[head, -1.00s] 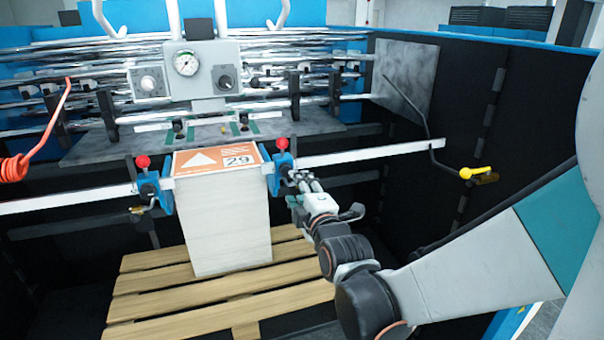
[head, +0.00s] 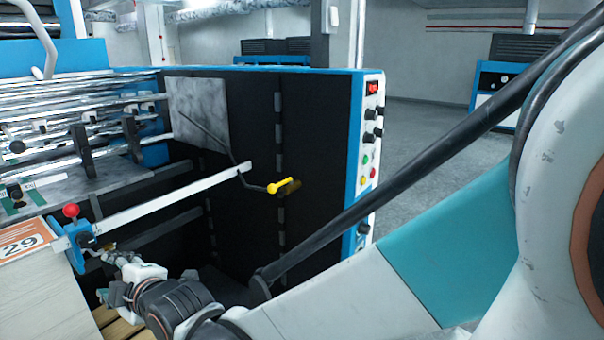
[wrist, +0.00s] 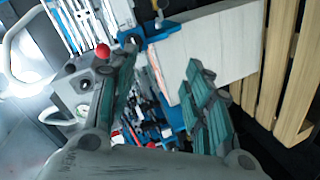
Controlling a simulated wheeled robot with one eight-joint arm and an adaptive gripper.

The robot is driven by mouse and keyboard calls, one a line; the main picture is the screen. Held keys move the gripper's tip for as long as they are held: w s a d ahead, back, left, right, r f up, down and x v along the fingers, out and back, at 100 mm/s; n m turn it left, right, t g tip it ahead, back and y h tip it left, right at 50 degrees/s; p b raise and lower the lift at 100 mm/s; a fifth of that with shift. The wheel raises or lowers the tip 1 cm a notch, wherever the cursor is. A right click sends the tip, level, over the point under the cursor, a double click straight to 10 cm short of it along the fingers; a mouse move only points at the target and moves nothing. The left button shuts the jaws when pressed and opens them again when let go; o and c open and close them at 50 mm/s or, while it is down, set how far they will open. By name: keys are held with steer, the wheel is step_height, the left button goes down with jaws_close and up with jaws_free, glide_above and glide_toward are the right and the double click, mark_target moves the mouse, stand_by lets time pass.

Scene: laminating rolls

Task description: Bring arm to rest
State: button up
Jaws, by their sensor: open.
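My gripper shows in the wrist view (wrist: 165,100) with its two teal-padded fingers spread apart and nothing held between them. In the head view my gripper (head: 108,262) is low at the left, just right of the blue side clamp with the red knob (head: 72,232). That clamp stands at the right edge of the paper stack (head: 35,285), which carries an orange label marked 29. Whether the fingers touch the clamp is hard to tell. In the wrist view the white stack (wrist: 215,55) lies beyond the fingers at upper right.
A white rail (head: 170,200) runs from the clamp to the dark side wall. A crank with a yellow handle (head: 285,187) stands out from that wall. A control panel (head: 371,140) is on the machine's blue end. Wooden pallet slats (wrist: 300,75) lie beside the stack. Open floor (head: 425,140) is behind.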

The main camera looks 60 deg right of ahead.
steer(key=s+f+m+g, duration=0.2)
steer(key=s+m+g, duration=0.2)
steer(key=s, duration=0.5)
steer(key=s+f+m+g, duration=0.2)
steer(key=s+m+g, duration=0.1)
steer(key=s+m, duration=0.5)
steer(key=shift+s+f+g, duration=0.35)
steer(key=shift+s+g, duration=0.05)
steer(key=shift+s, duration=0.6)
steer(key=shift+d, duration=0.1)
